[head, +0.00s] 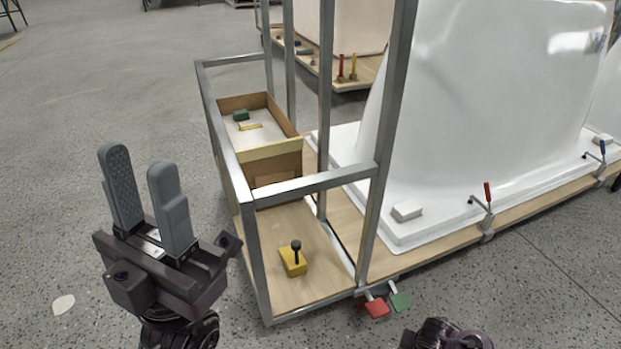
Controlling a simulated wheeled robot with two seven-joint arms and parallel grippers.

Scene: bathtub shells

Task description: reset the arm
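My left gripper (149,200) stands at the left of the head view with its two grey fingers pointing up. The fingers are apart with nothing between them. It is over the floor, left of the metal frame and apart from it. Part of my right arm (445,336) shows at the bottom edge, right of the middle; its fingers cannot be made out. A yellow block with a black-knobbed lever (293,260) sits on the wooden shelf (318,285) inside the metal frame.
The grey metal frame (232,160) rises right of my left gripper. A cardboard box (285,118) holds a green and a yellow item. A white tub shell (480,110) stands on a board with red- and blue-handled clamps. Red (376,307) and green (400,301) pads jut out low.

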